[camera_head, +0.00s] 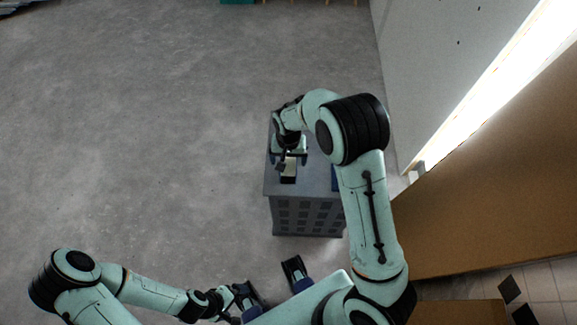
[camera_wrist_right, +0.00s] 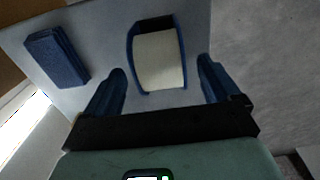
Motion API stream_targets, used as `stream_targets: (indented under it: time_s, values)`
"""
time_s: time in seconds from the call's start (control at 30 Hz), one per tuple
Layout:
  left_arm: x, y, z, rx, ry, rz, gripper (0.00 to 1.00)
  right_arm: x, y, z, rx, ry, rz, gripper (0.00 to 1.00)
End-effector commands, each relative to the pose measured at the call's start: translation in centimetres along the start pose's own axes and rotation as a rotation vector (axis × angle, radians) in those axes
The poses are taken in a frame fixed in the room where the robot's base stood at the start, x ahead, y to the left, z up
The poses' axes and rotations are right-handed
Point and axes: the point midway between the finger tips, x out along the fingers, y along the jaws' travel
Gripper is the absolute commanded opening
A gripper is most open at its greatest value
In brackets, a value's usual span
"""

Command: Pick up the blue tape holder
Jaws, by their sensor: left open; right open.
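The blue tape holder (camera_wrist_right: 157,60), with a wide cream-white roll and a dark end, lies on the grey box top in the right wrist view. In the head view the tape holder (camera_head: 288,173) is partly hidden under my right gripper (camera_head: 289,158). The right gripper (camera_wrist_right: 161,68) is open, with one blue finger on each side of the near part of the holder and gaps between. My left gripper (camera_head: 240,302) is open and empty, low near my base, away from the box.
The grey box (camera_head: 308,215) has slotted sides and stands on the open concrete floor. A dark blue block (camera_wrist_right: 56,55) lies on its top, left of the holder in the right wrist view. A brown panel (camera_head: 490,175) and a pale wall (camera_head: 440,60) stand to the right. The left floor is clear.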

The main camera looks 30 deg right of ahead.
Motion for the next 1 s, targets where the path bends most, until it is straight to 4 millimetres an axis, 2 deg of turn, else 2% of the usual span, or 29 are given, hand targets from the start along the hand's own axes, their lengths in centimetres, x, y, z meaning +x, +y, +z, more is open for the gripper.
stream_targets:
  time_s: [0.03,0.13,0.4,0.43,0.63,1.0]
  values:
    - [0.1,0.0,0.0,0.0,0.0,0.0,0.97,0.9,0.0,0.1,0.0,-0.002,0.002,0.89]
    - [0.2,-0.1,0.0,0.0,-0.001,0.0,0.97,1.9,0.0,0.0,0.0,-0.001,0.001,0.89]
    - [0.2,-0.1,0.0,0.0,-0.001,0.0,0.97,2.1,0.0,0.0,0.0,0.0,-0.001,0.89]
    - [0.2,-0.1,0.0,0.0,-0.001,0.0,0.97,2.1,0.0,0.0,0.0,0.001,-0.001,0.86]
    - [0.2,-0.1,0.0,0.0,-0.001,0.0,0.97,2.1,0.0,0.0,0.0,0.001,-0.001,0.22]
    - [0.1,-0.1,0.0,0.0,0.0,0.0,0.97,1.5,-0.1,-0.1,-0.001,0.003,-0.003,0.22]
